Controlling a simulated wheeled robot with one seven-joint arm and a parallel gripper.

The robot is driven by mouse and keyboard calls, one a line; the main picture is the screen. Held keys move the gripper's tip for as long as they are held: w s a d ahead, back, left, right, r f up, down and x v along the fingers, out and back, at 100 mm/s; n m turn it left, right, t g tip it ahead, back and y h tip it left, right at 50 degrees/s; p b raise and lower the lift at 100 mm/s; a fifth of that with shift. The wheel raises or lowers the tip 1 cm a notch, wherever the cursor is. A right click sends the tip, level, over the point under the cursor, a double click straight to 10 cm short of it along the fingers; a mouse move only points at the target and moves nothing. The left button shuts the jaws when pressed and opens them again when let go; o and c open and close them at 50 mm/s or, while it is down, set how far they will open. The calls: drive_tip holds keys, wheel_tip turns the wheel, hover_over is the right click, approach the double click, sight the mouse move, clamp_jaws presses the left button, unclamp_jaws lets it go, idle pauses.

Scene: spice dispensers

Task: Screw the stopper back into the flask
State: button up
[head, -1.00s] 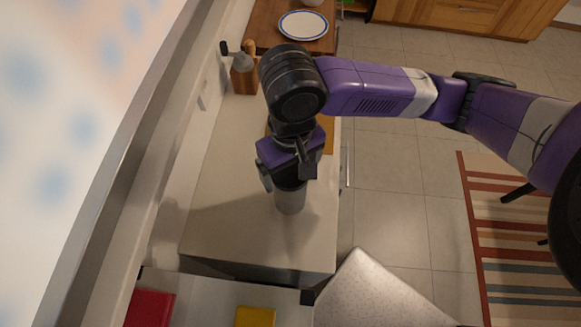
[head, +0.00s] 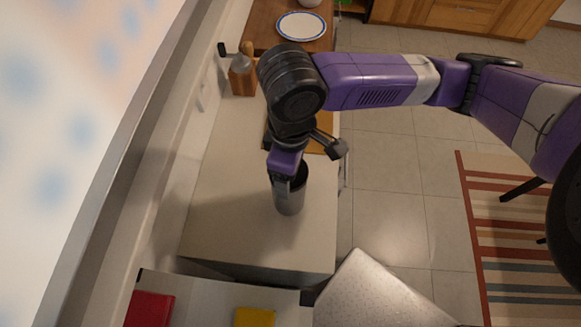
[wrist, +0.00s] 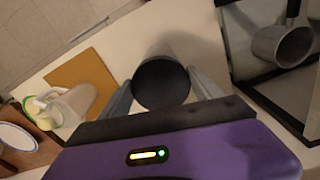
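The flask (head: 290,201), a grey metal cylinder, stands upright on the counter below my gripper in the head view. Its top end looks dark and is partly covered by my gripper (head: 285,188). In the wrist view a round black disc (wrist: 161,84) faces the camera between the fingers of my gripper (wrist: 160,80). I cannot tell whether this disc is the stopper or the flask's dark mouth. The fingers stand apart on either side of the disc, close to its rim. Contact is not clear. I see no separate stopper.
The pale counter (head: 225,205) is clear around the flask. An orange-brown board (wrist: 84,82) and a glass jug (wrist: 70,104) lie beyond. A blue-rimmed plate (head: 301,25) is at the back. A yellow item (head: 254,317) and a red item (head: 149,308) are in front.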

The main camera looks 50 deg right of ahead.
drive_tip(key=c, duration=0.7)
drive_tip(key=shift+o, duration=0.2)
drive_tip(key=shift+m, duration=1.8)
drive_tip(key=o, duration=1.6)
drive_tip(key=shift+o, duration=0.2)
drive_tip(key=shift+r, duration=3.95)
